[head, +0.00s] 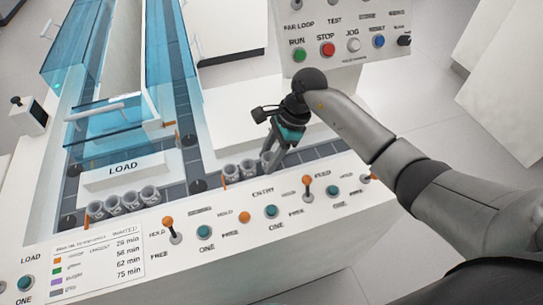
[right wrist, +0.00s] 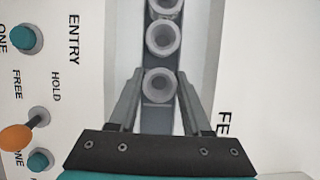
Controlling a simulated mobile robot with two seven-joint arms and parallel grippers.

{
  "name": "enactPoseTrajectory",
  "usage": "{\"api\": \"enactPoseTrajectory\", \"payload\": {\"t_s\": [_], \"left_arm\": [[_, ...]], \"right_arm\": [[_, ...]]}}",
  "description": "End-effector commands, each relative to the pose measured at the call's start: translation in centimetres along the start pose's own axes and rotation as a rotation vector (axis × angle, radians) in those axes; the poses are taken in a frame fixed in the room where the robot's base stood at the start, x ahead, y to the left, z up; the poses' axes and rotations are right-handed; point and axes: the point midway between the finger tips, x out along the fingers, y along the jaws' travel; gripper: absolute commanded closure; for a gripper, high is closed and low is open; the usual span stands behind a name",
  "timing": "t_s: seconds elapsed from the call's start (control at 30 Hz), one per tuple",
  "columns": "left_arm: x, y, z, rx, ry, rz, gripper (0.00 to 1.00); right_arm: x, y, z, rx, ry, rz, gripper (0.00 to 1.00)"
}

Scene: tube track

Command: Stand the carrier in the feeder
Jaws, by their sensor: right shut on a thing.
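My right gripper (head: 269,156) points down at the right end of a short row of grey round carriers (head: 231,172) in the ENTRY lane. In the right wrist view its two fingers (right wrist: 159,82) are shut on the nearest carrier (right wrist: 158,86), one finger on each side. That carrier looks upright with its open top facing the camera; I cannot tell whether it touches the lane floor. Another carrier (right wrist: 163,37) stands just beyond it. The lane continues right toward the FEED label (head: 322,173). My left gripper is not in view.
More carriers (head: 131,199) stand in the LOAD lane at left. Orange-knobbed levers (head: 168,223) and teal buttons (head: 271,211) line the front panel. Blue clear covers (head: 115,125) stand behind LOAD. A control box (head: 345,45) with RUN and STOP buttons rises behind my right arm.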

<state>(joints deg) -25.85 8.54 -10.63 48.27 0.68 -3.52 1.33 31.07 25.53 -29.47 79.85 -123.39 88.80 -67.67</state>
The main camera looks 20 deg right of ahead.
Motion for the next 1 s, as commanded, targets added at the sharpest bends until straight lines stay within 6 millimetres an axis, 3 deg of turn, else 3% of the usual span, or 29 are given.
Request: {"api": "enactPoseTrajectory", "payload": {"t_s": [0.03,0.33,0.37,0.63,1.0], "left_arm": [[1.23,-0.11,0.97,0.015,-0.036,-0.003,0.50],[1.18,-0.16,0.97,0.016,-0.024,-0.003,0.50],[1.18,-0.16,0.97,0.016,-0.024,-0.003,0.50],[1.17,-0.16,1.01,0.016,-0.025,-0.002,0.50],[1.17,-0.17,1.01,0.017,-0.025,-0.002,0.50]], "right_arm": [[1.08,0.03,-0.42,-0.001,0.002,0.000,0.83],[1.41,0.17,-0.48,0.001,0.003,0.003,0.83],[1.44,0.18,-0.48,0.001,0.003,0.003,0.48],[1.64,0.42,-0.53,0.002,0.005,0.012,0.18],[1.67,0.58,-0.55,0.003,0.005,0.020,0.16]]}}
